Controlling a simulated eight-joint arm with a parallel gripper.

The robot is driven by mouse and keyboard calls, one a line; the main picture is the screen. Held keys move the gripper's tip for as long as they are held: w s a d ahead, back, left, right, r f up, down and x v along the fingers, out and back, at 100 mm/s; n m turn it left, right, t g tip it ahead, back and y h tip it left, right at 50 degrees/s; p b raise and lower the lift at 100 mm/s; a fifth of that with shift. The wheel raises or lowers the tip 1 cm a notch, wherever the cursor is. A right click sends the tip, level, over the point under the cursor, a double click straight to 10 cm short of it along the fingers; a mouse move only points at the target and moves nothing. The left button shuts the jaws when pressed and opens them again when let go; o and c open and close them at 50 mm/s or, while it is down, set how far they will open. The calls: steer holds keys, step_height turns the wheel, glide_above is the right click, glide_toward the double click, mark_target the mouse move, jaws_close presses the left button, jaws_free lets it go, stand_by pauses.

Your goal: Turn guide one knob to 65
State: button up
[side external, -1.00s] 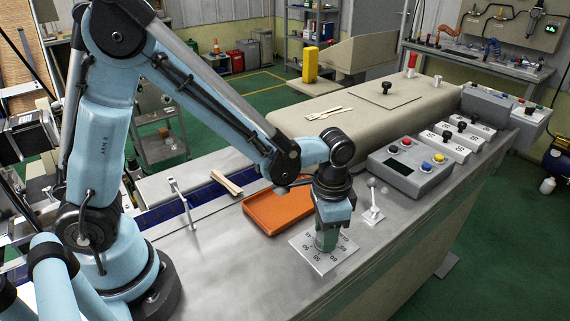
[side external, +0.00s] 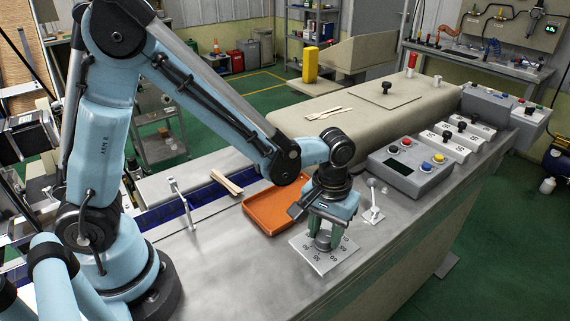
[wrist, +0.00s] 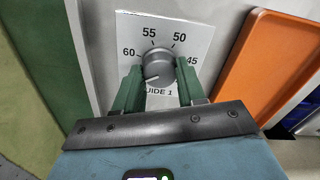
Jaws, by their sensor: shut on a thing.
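The guide one knob (wrist: 158,66) is a round grey knob on a white dial plate (wrist: 193,30) marked GUIDE 1. The plate lies on the metal bench and also shows in the side view (side external: 305,255). My gripper (side external: 323,239) points down over the plate, its green fingers on both sides of the knob, shut on it. In the wrist view, 60, 55, 50 and 45 can be read around the knob. The knob's light mark points to the lower left, below the 60. Any number there is hidden by the left finger.
An orange tray (side external: 272,233) lies just left of and behind the plate. A small white lever (side external: 374,214) stands close to the right. A grey control box (side external: 425,180) with coloured buttons is farther right. The bench in front is bare.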

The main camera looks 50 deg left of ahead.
mark_target(325, 235)
steer(key=shift+n, duration=0.4)
steer(key=o, duration=1.1)
steer(key=shift+c, duration=0.2)
step_height(325, 235, up, 12)
steer(key=shift+r, duration=0.1)
steer(key=s+a+m+t, duration=0.4)
steer(key=s+a+t, duration=0.2)
steer(key=a, duration=0.5)
steer(key=shift+r+m+t, duration=0.2)
steer(key=shift+m+t, duration=0.1)
steer(key=shift+t, duration=0.3)
